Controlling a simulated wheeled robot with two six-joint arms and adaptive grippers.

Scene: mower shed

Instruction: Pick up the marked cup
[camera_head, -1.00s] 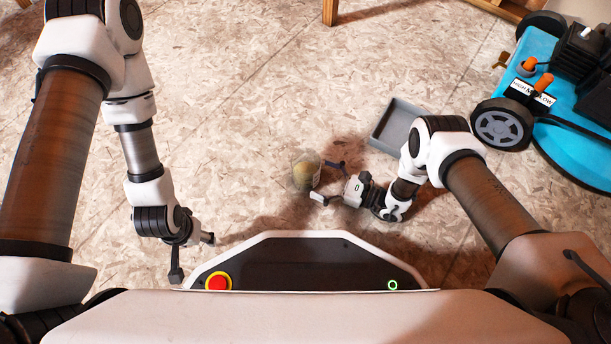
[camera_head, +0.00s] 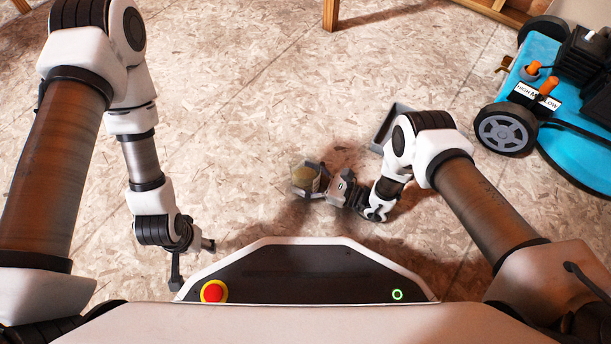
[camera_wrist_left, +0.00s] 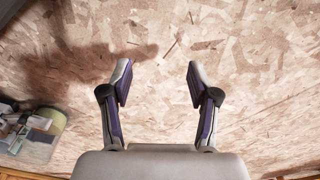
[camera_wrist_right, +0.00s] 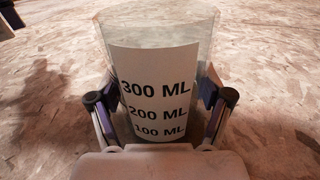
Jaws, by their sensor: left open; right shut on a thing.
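The marked cup (camera_wrist_right: 155,70) is clear, with a white label reading 300 ML, 200 ML and 100 ML, in the right wrist view. In the head view the cup (camera_head: 305,175) is near the middle, with something yellowish showing inside. My right gripper (camera_head: 318,180) is shut on the cup, one finger on each side of it; the fingers also show in the right wrist view (camera_wrist_right: 160,95). I cannot tell whether the cup is clear of the floor. My left gripper (camera_head: 194,258) is open and empty at the left, apart from the cup; its spread fingers show in the left wrist view (camera_wrist_left: 157,85).
A grey tray (camera_head: 380,140) lies on the floor behind my right wrist, partly hidden. A blue mower (camera_head: 562,120) with dark wheels stands at the right. Wooden legs (camera_head: 331,14) show at the top edge. The floor left of the cup is clear.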

